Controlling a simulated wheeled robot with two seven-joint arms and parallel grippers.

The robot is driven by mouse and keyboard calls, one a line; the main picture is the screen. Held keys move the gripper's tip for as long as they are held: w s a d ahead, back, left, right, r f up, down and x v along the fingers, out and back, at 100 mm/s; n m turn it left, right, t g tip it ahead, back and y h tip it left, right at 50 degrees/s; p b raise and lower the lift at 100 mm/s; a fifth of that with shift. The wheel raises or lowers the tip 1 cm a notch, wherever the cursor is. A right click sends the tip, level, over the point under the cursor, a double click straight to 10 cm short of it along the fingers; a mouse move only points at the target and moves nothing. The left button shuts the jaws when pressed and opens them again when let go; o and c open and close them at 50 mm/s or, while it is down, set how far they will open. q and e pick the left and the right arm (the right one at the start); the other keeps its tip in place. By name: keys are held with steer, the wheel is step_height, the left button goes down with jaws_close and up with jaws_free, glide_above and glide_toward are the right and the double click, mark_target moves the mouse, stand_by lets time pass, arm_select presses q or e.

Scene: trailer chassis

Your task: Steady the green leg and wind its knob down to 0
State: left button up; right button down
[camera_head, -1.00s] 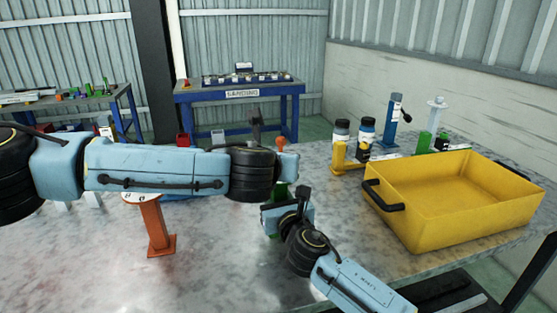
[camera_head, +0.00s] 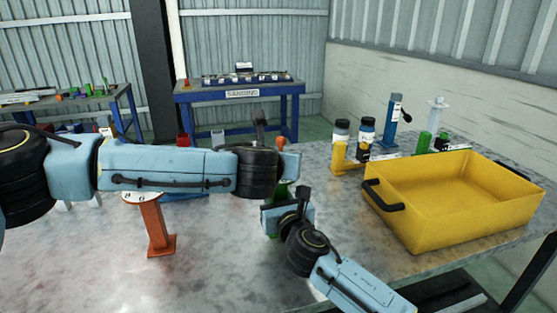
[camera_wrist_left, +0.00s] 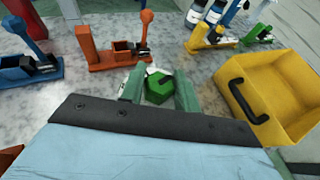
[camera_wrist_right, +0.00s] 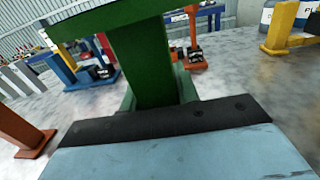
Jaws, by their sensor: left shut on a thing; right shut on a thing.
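The green leg stands on the table, mostly hidden by my arms in the head view; bits of its green post (camera_head: 282,190) show between my grippers. In the right wrist view the post (camera_wrist_right: 142,65) rises upright between the fingers, under a wide green top (camera_wrist_right: 95,18). My right gripper (camera_head: 287,208) is shut on this post from the front right. In the left wrist view a green six-sided knob (camera_wrist_left: 158,88) with a dark mark sits between the fingers of my left gripper (camera_wrist_left: 158,92), which is shut on it from above. The dial reading cannot be seen.
An orange leg (camera_head: 155,225) with a white dial top stands left of my grippers. A yellow bin (camera_head: 450,205) fills the table's right side. Behind it stand yellow, blue and green holders and bottles. An orange holder (camera_wrist_left: 105,55) is close beyond the green leg.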

arm_select(q)
steer(key=n+y, duration=0.2)
steer(key=y, duration=0.1)
steer(key=shift+n, duration=0.3)
steer(key=shift+n+y, duration=1)
steer(key=shift+y, duration=0.2)
steer(key=shift+a, duration=0.1)
steer(key=o, duration=1)
steer(key=shift+c, duration=0.2)
steer(key=v, duration=1.2)
